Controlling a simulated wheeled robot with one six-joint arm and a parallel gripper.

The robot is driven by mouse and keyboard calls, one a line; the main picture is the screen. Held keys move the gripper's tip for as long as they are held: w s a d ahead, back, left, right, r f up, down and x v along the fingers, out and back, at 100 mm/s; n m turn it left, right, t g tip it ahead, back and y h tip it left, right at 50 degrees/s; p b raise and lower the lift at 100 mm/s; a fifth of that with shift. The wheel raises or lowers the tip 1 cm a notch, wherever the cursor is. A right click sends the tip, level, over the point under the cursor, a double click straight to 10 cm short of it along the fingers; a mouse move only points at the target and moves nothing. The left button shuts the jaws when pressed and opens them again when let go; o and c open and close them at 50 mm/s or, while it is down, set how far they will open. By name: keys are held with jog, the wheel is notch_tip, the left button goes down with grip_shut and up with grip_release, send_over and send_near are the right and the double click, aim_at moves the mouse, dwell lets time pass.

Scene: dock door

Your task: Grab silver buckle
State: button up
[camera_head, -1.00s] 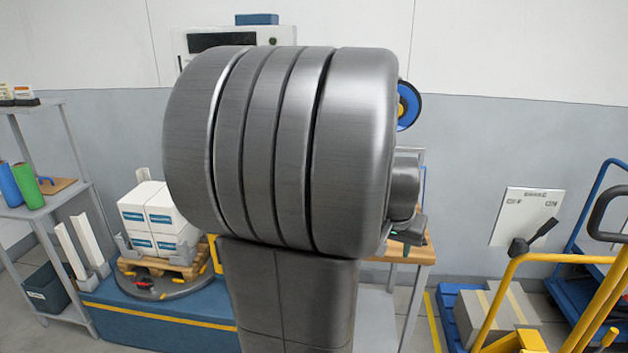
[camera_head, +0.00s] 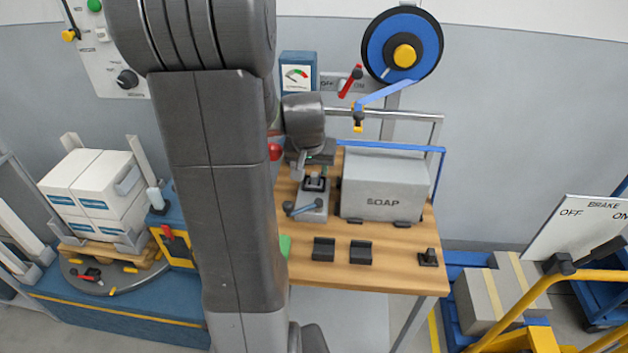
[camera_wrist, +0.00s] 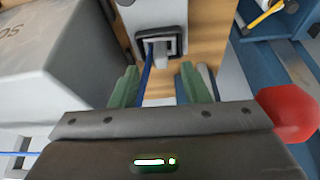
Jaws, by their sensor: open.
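A small square buckle-like piece, a dark frame around a silver-grey middle (camera_wrist: 171,46), sits on a grey block in the wrist view. In the head view this piece (camera_head: 316,183) is on the grey block on the wooden bench. I cannot tell for sure that it is the silver buckle. My gripper (camera_wrist: 158,84) is open, its green fingertips apart, on the near side of the piece. A light grey part and a blue bar show between the fingers. No grip is visible. In the head view my arm hides part of the bench.
The grey SOAP box (camera_head: 385,187) stands right of the block. Small black holders (camera_head: 342,250) lie on the bench (camera_head: 390,275). A blue strap reel (camera_head: 405,46) hangs above. A red knob (camera_wrist: 290,112) is close to my gripper's right. White boxes (camera_head: 90,195) stand left.

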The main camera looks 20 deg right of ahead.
aim_at(314, 175)
jog(key=shift+x, duration=2.25)
jog(key=shift+w, duration=0.1)
grip_shut()
